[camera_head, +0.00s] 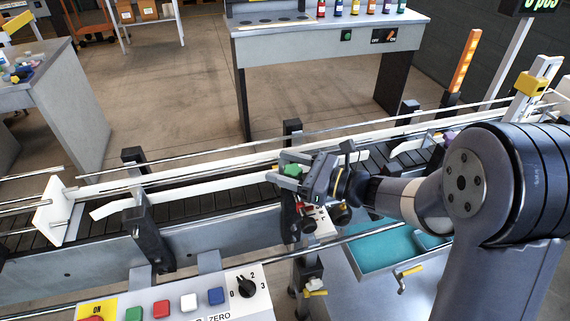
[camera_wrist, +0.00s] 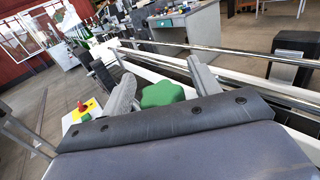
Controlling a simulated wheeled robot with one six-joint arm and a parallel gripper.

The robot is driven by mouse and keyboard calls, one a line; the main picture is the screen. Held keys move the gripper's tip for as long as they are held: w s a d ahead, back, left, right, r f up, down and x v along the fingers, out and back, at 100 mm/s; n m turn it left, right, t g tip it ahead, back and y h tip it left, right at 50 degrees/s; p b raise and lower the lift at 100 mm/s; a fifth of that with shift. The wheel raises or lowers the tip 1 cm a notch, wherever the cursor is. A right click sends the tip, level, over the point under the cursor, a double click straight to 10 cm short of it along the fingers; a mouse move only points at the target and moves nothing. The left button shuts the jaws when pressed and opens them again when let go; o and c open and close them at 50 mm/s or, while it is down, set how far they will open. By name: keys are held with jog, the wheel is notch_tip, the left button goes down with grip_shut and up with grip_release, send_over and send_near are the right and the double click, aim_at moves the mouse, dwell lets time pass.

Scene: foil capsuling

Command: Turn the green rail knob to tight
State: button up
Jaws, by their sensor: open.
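The green rail knob (camera_wrist: 162,94) is a lobed knob in the wrist view, between the two fingers of my gripper (camera_wrist: 160,90). The fingers stand apart on either side of it, with a visible gap, at least on the right. In the head view the green knob (camera_head: 292,170) shows partly at the tip of my gripper (camera_head: 291,178), above the conveyor rail. My gripper is open around the knob. The knob's lower part and its shaft are hidden, and I cannot tell how tight it is.
The conveyor (camera_head: 230,198) with its metal guide rails runs across the view. A control panel (camera_head: 180,305) with coloured buttons and a black selector stands in front. A teal tray (camera_head: 385,248) lies below my arm. A workbench (camera_head: 320,35) with bottles stands behind.

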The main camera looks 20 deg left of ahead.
jog(key=shift+a, duration=0.15)
jog(key=shift+c, duration=0.2)
jog(key=c, duration=1)
jog(key=shift+o, duration=0.2)
